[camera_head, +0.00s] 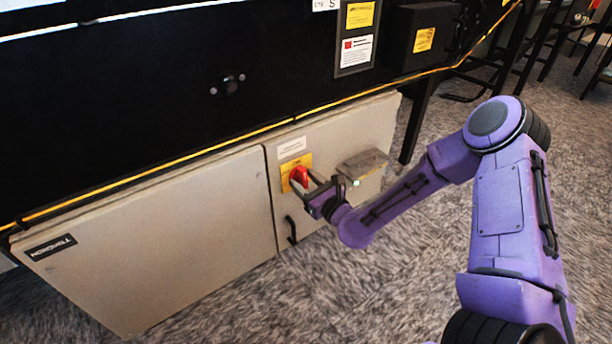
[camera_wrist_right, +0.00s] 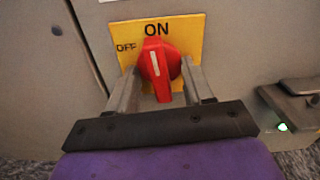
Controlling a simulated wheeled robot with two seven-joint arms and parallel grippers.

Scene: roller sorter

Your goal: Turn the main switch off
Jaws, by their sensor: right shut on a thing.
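The main switch is a red rotary knob (camera_head: 299,176) on a yellow plate (camera_head: 287,163) on the grey cabinet door. In the right wrist view the red knob (camera_wrist_right: 159,66) has a white mark that points up, towards the word ON. The word OFF (camera_wrist_right: 126,47) is at the plate's upper left. My right gripper (camera_head: 304,184) is shut on the knob, with one finger on each side of it. The fingers hide part of the plate's lower edge. My left gripper is not in view.
A metal box (camera_head: 364,163) with a small green light juts out of the cabinet just right of the switch. A black door handle (camera_head: 291,230) is below it. The black machine side (camera_head: 150,100) overhangs above. Carpeted floor (camera_head: 400,290) is clear in front.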

